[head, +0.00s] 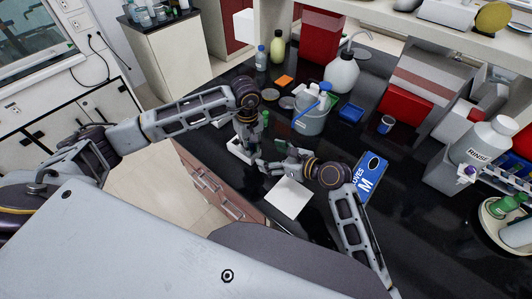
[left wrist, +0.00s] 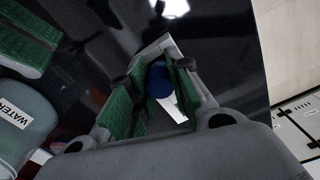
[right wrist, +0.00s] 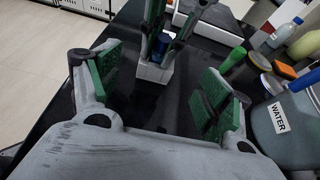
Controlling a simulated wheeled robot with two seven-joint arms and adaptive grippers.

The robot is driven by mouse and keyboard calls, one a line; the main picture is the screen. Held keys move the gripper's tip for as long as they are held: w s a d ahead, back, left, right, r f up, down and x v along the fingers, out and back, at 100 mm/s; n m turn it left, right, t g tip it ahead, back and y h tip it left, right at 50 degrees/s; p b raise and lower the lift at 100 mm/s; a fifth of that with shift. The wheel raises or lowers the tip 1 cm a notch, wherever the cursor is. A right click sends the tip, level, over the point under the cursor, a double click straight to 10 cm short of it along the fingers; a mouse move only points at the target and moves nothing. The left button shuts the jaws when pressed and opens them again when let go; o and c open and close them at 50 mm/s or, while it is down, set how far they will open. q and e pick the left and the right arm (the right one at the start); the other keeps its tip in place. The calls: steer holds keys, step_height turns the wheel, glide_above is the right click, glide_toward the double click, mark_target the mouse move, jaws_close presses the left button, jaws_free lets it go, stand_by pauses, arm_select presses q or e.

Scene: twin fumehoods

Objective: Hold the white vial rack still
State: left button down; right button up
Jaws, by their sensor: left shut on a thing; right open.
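The white vial rack (head: 240,151) stands on the black bench near its front edge. The right wrist view shows the rack's white base (right wrist: 152,73) and the blue vial (right wrist: 161,48) between the left fingers. The fingers hide much of the rack. My right gripper (head: 266,163) is open and empty, just right of the rack.
A grey bucket labelled WATER (right wrist: 283,130) stands right of my right gripper, with bottles behind it. A white sheet (head: 289,198) lies near the front edge. A blue glove box (head: 370,177) lies farther right. Black bench top between the rack and right gripper is clear.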

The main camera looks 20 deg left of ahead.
steer(key=shift+a, duration=0.1)
glide_toward(234, 146)
steer(key=shift+w+a+f, duration=1.6)
steer(key=shift+a, duration=0.2)
steer(key=shift+c, duration=0.4)
steer(key=c, duration=1.1)
steer(key=shift+o, duration=0.2)
steer(key=o, duration=0.9)
steer(key=shift+c, duration=0.3)
steer(key=c, duration=0.6)
